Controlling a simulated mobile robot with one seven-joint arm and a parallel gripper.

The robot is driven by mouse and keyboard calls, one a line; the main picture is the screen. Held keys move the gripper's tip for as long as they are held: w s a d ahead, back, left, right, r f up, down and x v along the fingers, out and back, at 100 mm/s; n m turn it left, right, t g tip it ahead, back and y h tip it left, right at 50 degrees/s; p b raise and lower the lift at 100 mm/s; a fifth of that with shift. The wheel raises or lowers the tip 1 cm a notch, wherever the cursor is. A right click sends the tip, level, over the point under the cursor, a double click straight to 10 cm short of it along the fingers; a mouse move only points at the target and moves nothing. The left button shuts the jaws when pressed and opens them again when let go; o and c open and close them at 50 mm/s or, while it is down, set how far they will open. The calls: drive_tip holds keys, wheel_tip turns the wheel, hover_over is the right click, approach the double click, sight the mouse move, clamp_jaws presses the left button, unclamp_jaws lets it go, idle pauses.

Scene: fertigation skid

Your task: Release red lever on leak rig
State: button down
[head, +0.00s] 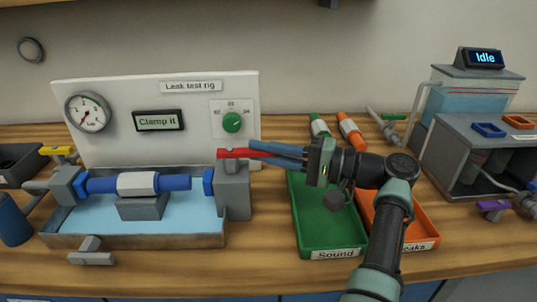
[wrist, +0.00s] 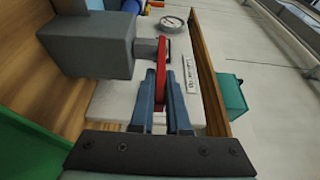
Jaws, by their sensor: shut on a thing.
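The red lever (head: 233,153) sits on top of the grey block (head: 234,190) at the right end of the leak test rig (head: 155,115). It lies roughly level and points right. My gripper (head: 255,149) comes from the right, with its blue fingers shut on the lever's free end. In the wrist view the red lever (wrist: 161,75) runs between the two fingertips (wrist: 161,88). A blue pipe piece with a white middle (head: 138,184) lies across the rig's tray, between two end blocks. The rig's display (head: 157,121) reads "Clamp it".
A green tray labelled Sound (head: 330,225) and an orange tray (head: 425,232) lie right of the rig, under my arm. A grey T-shaped handle (head: 91,252) projects at the rig's front. A tank unit showing "Idle" (head: 484,58) stands at the far right.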

drive_tip(key=shift+r, duration=0.15)
drive_tip(key=c, duration=0.9)
unclamp_jaws()
drive_tip(key=shift+w, duration=0.1)
drive_tip(key=v, duration=1.3)
